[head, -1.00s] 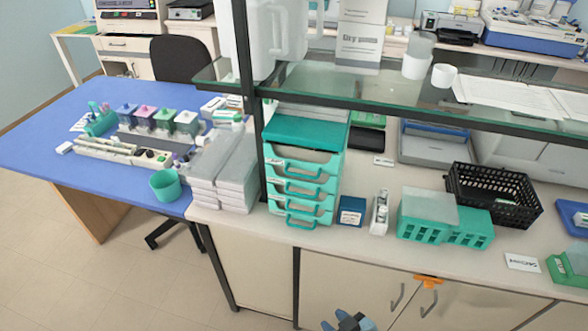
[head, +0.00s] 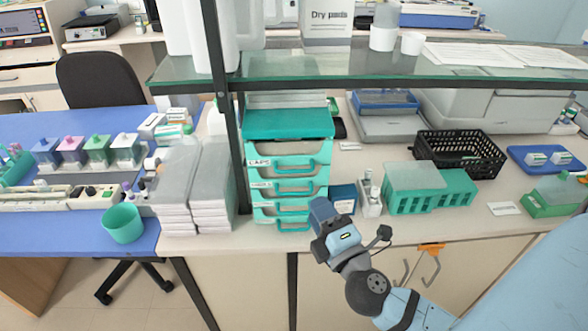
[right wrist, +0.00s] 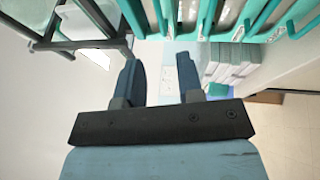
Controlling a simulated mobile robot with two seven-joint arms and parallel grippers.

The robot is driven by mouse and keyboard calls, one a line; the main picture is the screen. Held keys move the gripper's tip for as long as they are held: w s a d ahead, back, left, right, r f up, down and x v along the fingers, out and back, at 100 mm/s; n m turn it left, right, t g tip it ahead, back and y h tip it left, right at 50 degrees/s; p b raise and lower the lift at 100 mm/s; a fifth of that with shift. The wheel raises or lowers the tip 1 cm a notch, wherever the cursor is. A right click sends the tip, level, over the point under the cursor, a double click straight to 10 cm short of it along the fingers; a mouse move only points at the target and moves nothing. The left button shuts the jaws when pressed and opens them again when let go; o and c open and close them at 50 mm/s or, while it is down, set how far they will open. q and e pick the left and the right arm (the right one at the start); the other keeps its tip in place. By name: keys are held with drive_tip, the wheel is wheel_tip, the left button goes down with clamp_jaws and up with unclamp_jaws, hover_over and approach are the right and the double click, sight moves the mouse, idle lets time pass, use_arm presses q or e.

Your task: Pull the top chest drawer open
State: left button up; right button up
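The teal chest of drawers (head: 322,180) stands on the bench under the glass shelf. Its top drawer (head: 291,162) has a label at left and a handle loop at right. The drawer fronts look flush, one above another. My right gripper (head: 321,212) is in front of the chest's lower right side, below the top drawer's level and near the small blue box. In the right wrist view the fingers (right wrist: 157,72) are apart with nothing between them. Teal handles (right wrist: 257,18) show beyond them at the upper right. My left gripper is not in view.
A small blue box (head: 343,197) and a white holder (head: 370,198) stand right of the chest. Stacked grey-white boxes (head: 210,190) stand at its left. A dark shelf post (head: 230,120) rises by its left side. The glass shelf (head: 400,88) overhangs it.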

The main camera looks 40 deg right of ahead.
sight(295, 171)
drive_tip(key=p+x, duration=0.3)
drive_tip(key=x, duration=0.7)
drive_tip(key=shift+p+x, duration=0.35)
drive_tip(key=shift+x, duration=0.45)
drive_tip(key=shift+f, duration=0.15)
drive_tip(key=shift+c, duration=0.2)
clamp_jaws()
